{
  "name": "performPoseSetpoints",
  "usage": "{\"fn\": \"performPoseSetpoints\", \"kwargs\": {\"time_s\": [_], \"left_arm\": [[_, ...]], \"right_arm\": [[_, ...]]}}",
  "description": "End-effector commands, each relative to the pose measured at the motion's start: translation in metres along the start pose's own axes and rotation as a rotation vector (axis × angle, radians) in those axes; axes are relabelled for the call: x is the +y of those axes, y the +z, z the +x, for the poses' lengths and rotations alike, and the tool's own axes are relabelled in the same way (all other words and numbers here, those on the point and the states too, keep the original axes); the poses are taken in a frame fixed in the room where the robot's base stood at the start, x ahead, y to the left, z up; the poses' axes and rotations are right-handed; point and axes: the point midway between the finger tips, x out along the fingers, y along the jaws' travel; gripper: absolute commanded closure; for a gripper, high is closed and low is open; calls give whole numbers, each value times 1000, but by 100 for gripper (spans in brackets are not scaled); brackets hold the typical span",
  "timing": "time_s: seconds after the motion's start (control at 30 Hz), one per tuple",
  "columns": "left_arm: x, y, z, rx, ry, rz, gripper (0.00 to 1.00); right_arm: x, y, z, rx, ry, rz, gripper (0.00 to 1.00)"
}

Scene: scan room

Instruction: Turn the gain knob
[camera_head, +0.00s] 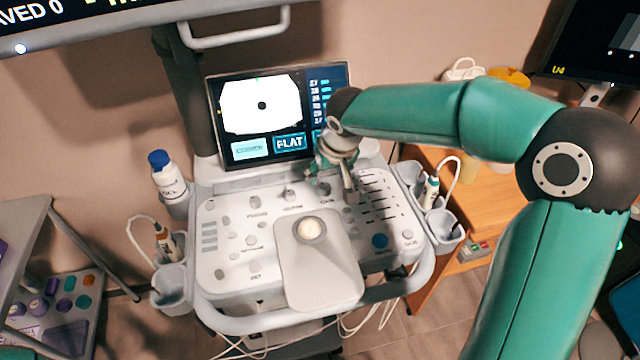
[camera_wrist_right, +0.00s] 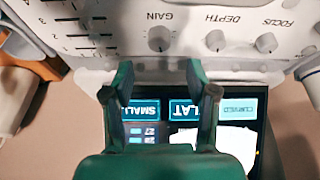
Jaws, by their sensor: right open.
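The gain knob (camera_wrist_right: 160,38) is a round grey-white knob on the ultrasound console's panel, with the word GAIN printed beside it. In the head view the gain knob (camera_head: 325,188) sits in the upper middle of the panel, close beside my gripper. My right gripper (camera_head: 336,184) hangs over the back of the panel in front of the screen. In the right wrist view my right gripper (camera_wrist_right: 160,78) has its two fingers wide apart with nothing between them. The knob lies beyond the fingertips, roughly centred between them and apart from both. My left gripper is not in view.
Depth (camera_wrist_right: 216,40) and focus (camera_wrist_right: 265,43) knobs stand in the same row. The screen (camera_head: 262,110) rises behind the panel. A white bottle (camera_head: 168,178) stands at the console's left; probe holders (camera_head: 440,222) flank the right. A pale pad with a round knob (camera_head: 310,230) stands in front.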

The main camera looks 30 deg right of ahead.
Motion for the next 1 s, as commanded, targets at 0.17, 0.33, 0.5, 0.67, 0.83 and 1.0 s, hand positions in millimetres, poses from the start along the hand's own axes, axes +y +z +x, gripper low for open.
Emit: {"fn": "performPoseSetpoints", "kwargs": {"time_s": [0.17,0.33,0.5,0.67,0.83,1.0], "left_arm": [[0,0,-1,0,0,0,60],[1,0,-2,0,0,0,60],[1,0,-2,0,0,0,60],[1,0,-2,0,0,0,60],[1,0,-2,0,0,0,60],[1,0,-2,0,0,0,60]], "right_arm": [[0,1,36,-4,0,0,42],[1,0,56,-2,0,1,42],[1,0,63,0,0,2,42],[1,0,64,1,0,2,42],[1,0,64,1,0,2,56],[1,0,64,1,-1,2,84]]}}
